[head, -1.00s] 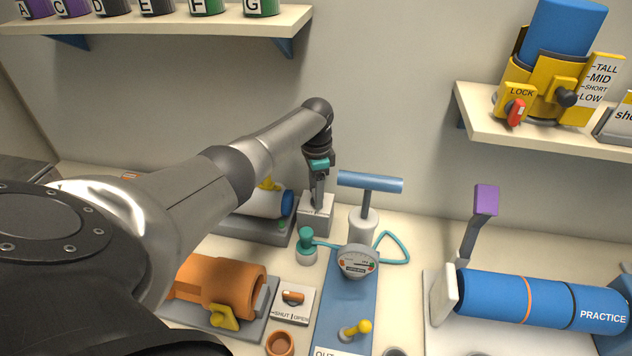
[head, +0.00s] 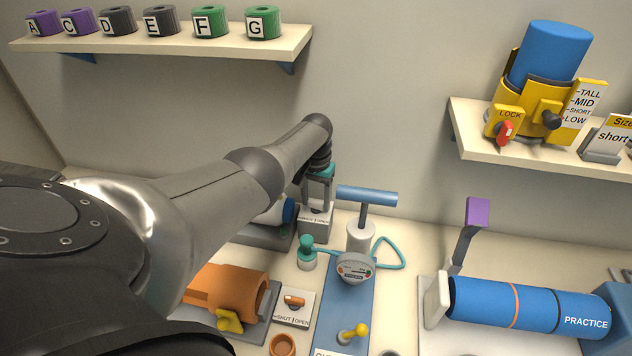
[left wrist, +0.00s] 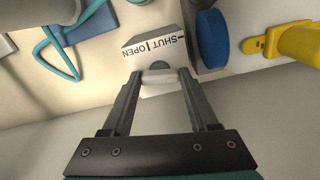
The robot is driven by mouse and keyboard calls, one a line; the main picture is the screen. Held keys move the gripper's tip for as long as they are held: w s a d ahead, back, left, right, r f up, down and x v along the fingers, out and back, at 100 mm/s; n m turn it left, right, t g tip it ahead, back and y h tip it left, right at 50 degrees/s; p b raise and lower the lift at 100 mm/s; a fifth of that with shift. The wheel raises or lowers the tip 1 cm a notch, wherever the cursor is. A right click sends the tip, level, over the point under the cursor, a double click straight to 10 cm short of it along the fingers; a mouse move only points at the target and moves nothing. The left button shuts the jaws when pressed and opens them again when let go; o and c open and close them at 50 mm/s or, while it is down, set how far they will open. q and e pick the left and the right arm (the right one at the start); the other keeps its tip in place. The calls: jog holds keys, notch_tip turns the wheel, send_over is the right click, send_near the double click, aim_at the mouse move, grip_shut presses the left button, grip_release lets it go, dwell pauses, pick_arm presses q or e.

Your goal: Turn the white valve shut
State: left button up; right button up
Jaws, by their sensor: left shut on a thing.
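The white valve's box (head: 314,228) stands at the back of the bench, left of the blue T-handled pump, with a SHUT | OPEN label on its front. In the left wrist view the label (left wrist: 160,46) reads upside down. My left gripper (head: 316,205) is at the top of this box. In the left wrist view its two fingertips close on the white valve handle (left wrist: 159,78), which lies across between them beside a dark round hub. The handle's exact angle against the label is hard to tell. My right gripper is not in view.
The pump (head: 366,198) with its gauge (head: 355,268) and teal hose (head: 390,243) stands close on the right. A second SHUT/OPEN valve (head: 294,301) has an orange handle. A blue cylinder (left wrist: 212,38) lies beside the white valve.

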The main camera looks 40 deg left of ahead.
aim_at(316, 201)
pick_arm(q)
jog(key=shift+w+n, duration=0.1)
jog(key=shift+n, duration=1)
jog(key=o, duration=1.4)
notch_tip(316, 201, up, 6)
jog(key=p, duration=0.4)
jog(key=shift+f, duration=0.2)
jog(key=shift+r, duration=3.25)
